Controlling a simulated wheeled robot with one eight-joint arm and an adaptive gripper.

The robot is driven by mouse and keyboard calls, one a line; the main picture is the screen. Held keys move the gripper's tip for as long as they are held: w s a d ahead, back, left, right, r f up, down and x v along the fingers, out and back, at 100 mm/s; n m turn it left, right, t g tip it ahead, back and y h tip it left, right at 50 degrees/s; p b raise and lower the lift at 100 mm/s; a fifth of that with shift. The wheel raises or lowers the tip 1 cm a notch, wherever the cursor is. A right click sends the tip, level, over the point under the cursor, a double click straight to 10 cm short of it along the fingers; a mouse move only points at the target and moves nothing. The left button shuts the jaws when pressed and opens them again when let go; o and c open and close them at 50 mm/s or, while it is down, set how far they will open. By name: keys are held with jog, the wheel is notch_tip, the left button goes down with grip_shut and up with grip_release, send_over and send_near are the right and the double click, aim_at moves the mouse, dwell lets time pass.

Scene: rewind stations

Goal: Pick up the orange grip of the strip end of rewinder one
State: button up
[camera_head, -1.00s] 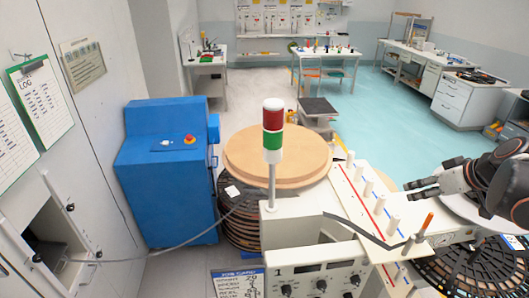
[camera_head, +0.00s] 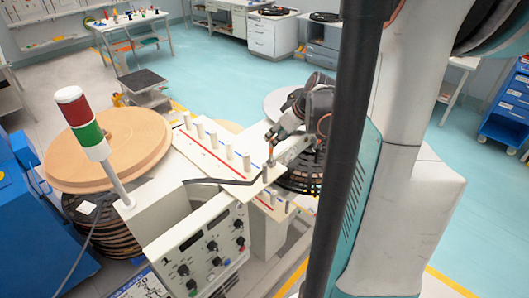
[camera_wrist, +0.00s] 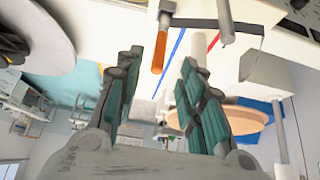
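The orange grip (camera_wrist: 159,52) shows in the wrist view between and just beyond my two fingertips, on the left finger's side, with a gap to the right finger. My gripper (camera_wrist: 161,66) is open and holds nothing. In the head view my gripper (camera_head: 273,138) is at the right end of the white rewinder (camera_head: 165,208), over the end post. There the grip is small and mostly hidden by the fingers. The dark strip (camera_head: 215,181) runs along the rewinder's top towards that post. Whether a finger touches the grip I cannot tell.
White pegs (camera_head: 213,140) stand along the rewinder's top close to my gripper. A red and green signal lamp (camera_head: 82,120) stands at its left. A round wooden disc (camera_head: 115,145) lies behind it. A black reel (camera_head: 300,172) sits below my gripper.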

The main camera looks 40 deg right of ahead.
aim_at(271, 152)
jog(key=shift+x, duration=2.7)
jog(key=shift+d, duration=0.15)
grip_shut()
